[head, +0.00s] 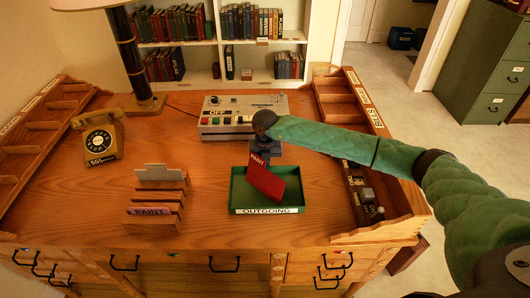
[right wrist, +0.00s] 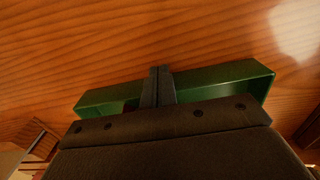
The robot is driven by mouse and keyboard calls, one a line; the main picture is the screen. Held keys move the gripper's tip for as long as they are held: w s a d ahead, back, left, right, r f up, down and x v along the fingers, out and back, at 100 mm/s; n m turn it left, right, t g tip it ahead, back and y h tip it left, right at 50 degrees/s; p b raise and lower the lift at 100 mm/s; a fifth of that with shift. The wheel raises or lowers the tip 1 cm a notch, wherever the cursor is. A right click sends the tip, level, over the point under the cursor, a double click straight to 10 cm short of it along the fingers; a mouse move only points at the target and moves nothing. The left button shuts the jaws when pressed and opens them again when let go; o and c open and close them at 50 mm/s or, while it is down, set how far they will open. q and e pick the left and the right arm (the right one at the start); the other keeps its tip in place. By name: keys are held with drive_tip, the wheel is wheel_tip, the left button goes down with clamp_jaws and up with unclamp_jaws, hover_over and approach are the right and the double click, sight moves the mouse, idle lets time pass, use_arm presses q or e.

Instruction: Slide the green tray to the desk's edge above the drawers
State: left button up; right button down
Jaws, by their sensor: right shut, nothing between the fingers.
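The green tray (head: 240,203) lies on the middle of the desk, toward its front, with an OUTGOING label on its front wall. A red PAINT folder (head: 267,183) leans inside it. My right gripper (head: 262,158) points down at the tray's back wall, shut and empty. In the right wrist view its closed fingers (right wrist: 158,78) overlap the green tray wall (right wrist: 215,82); I cannot tell whether they touch it. The gripper body hides most of the tray there. The drawers (head: 225,264) are along the desk's front, below the tray. My left gripper is not in view.
A grey switch box (head: 240,119) stands behind my right gripper. A PAINT file rack (head: 153,208) is left of the tray, and a BILLS organiser (head: 345,105) with small items is to the right. The desktop strip (head: 270,233) in front of the tray is clear.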

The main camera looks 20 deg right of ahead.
sight(266, 181)
drive_tip(key=s+a, duration=0.1)
drive_tip(key=s, duration=0.5)
drive_tip(key=s+a+b, duration=0.1)
drive_tip(key=s, duration=0.2)
drive_tip(key=shift+s+a, duration=0.1)
drive_tip(key=shift+a, duration=0.25)
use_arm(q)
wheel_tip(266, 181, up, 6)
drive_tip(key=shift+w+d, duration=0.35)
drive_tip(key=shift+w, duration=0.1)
